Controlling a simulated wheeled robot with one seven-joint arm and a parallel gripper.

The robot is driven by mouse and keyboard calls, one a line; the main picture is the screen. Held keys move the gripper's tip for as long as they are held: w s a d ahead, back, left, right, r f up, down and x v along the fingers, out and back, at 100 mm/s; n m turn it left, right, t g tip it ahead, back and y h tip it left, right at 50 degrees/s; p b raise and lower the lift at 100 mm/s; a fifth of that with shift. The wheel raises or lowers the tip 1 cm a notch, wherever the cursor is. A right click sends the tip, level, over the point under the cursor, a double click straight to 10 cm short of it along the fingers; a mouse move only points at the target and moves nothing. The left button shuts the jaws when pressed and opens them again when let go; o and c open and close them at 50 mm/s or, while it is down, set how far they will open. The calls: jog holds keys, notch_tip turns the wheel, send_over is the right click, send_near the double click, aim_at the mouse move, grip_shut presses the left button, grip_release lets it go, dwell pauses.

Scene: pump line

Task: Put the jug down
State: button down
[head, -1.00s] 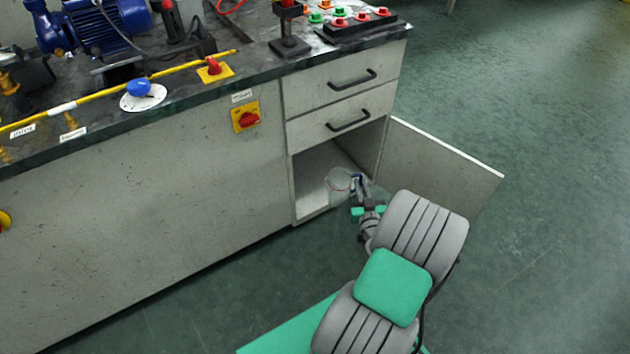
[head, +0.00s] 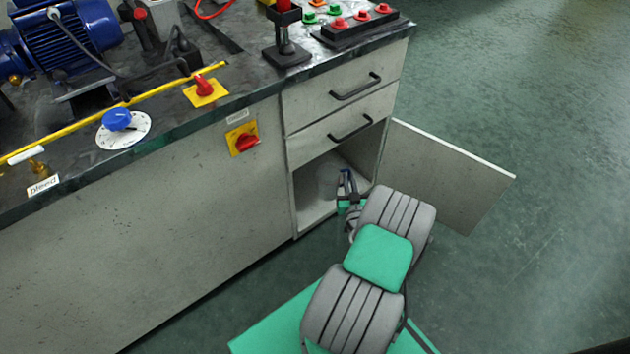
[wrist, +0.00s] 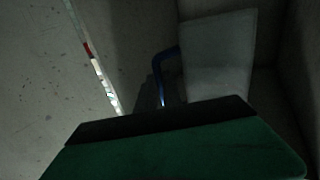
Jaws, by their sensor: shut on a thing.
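The clear jug (head: 327,181) is inside the open lower compartment of the bench cabinet (head: 312,218), dim and partly hidden by my arm in the head view. In the wrist view the jug (wrist: 222,62) looks pale and roughly upright, with a blue handle (wrist: 163,68) on its left side. My gripper (head: 346,181) reaches in through the opening and is shut on the jug at its handle. The fingertips are mostly hidden in the wrist view. I cannot tell whether the jug's base touches the compartment floor.
The cabinet door (head: 450,175) stands open to the right of my arm. Two closed drawers (head: 335,105) are above the compartment. The bench top (head: 240,95) carries a blue pump motor (head: 75,38), yellow pipe and switches. The floor at right is clear.

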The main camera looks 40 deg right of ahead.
jog(key=w+d+f+b, duration=0.1)
jog(key=w+f+b, duration=0.2)
jog(key=w+f, duration=0.1)
jog(key=w+d+f+b, duration=0.1)
jog(key=w+f+b, duration=0.3)
jog(key=w+d+f+b, duration=0.1)
jog(key=w+f+b, duration=0.2)
jog(key=w+f, duration=0.1)
jog(key=shift+w+f, duration=0.4)
jog(key=shift+d+r, duration=0.1)
jog(key=shift+r, duration=0.05)
jog(key=c, duration=1.5)
grip_release()
jog(key=shift+f, duration=0.2)
